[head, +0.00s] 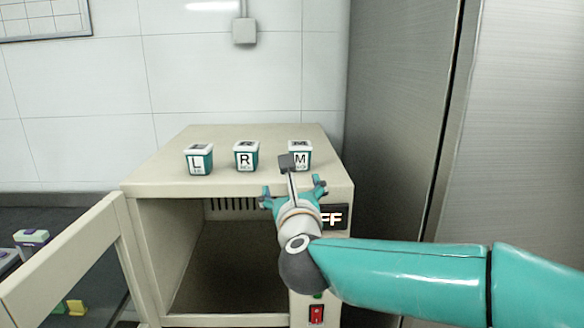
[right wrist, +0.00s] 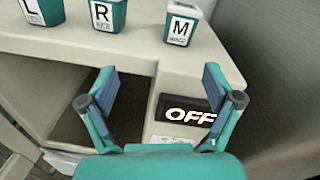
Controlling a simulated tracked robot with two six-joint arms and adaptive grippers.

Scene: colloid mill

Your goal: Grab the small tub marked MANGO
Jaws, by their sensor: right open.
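A small teal tub with a white lid and a big M on its label (head: 302,158) stands upright on top of a beige cabinet, the rightmost of three tubs. A dark part of my right wrist covers its left edge in the head view. In the right wrist view the M tub (right wrist: 181,24) is at the top, beyond the right finger; the small print under the M is too blurred to read. My right gripper (head: 293,189) is open and empty, in front of the cabinet and apart from the tub. Its fingers also show in the right wrist view (right wrist: 152,90). My left gripper is not in view.
Similar tubs marked R (head: 246,157) and L (head: 199,160) stand to the left of it, with gaps between. The cabinet (head: 165,171) has an open door (head: 75,255) at left and an OFF display (head: 333,217). A tall steel surface (head: 400,110) rises close at right.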

